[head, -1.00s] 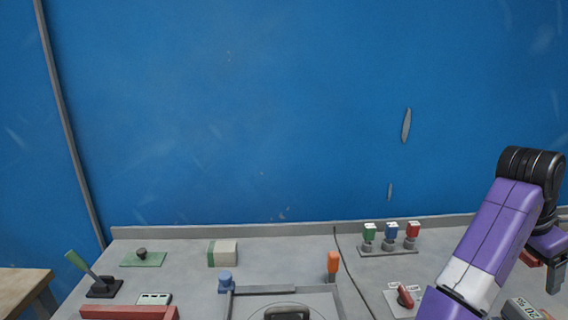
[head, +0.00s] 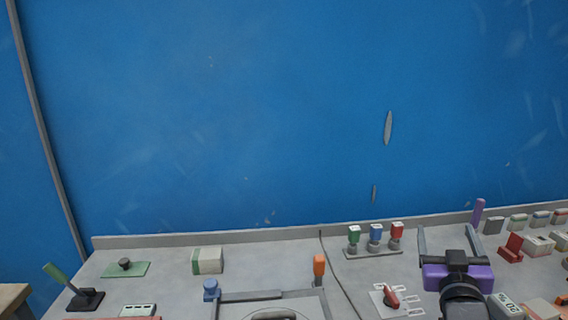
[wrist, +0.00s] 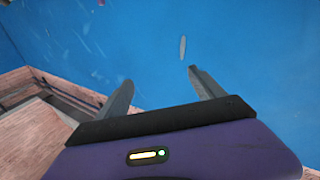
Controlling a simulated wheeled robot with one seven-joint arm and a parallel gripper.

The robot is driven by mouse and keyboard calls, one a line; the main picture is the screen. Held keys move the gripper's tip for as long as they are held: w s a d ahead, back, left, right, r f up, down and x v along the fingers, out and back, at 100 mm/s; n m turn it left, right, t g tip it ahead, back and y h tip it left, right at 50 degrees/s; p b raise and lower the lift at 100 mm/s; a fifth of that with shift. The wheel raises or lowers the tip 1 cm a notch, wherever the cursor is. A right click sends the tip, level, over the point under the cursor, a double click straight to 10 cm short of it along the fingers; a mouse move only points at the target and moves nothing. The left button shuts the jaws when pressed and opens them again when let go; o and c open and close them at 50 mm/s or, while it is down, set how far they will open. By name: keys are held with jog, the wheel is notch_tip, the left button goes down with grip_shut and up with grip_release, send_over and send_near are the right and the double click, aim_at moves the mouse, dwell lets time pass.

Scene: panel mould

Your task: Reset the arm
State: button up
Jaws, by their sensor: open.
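My gripper (head: 448,240) is at the right of the head view, above the grey panel top (head: 270,260). Its two grey fingers stand apart and point up and away, toward the blue wall. It holds nothing. In the wrist view the gripper (wrist: 158,85) shows its fingers spread, with only the blue wall (wrist: 150,50) between and beyond them. The purple gripper body and dark wrist cover part of the panel behind them.
A red lever on a slotted plate (head: 391,299) is just left of my wrist. Green, blue and red switches (head: 375,236) stand behind it. An orange handle (head: 319,268) stands further left. Several red and grey blocks (head: 540,243) are at the right. Space above the panel is clear.

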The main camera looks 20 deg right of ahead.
jog(key=s+a+f+n+t+y, duration=0.1)
jog(key=s+a+f+n+y, duration=0.2)
jog(key=a, duration=0.4)
jog(key=s+a+f+n+t+y, duration=0.1)
jog(key=s+a+f+t+y, duration=0.15)
jog(key=s+a, duration=0.35)
jog(key=s+a+f+n+t+y, duration=0.1)
jog(key=s+a+f+n+y, duration=0.1)
jog(key=s+a+f+y, duration=0.35)
jog(key=s+a+f+g, duration=0.2)
jog(key=s+a, duration=0.4)
jog(key=s, duration=0.3)
jog(key=s+a+f+g+y, duration=0.1)
jog(key=s+a+f, duration=0.3)
jog(key=s, duration=0.6)
jog(key=shift+a+f+m+g+y, duration=0.15)
jog(key=shift+a+m+g+y, duration=0.15)
jog(key=shift+a+g, duration=0.65)
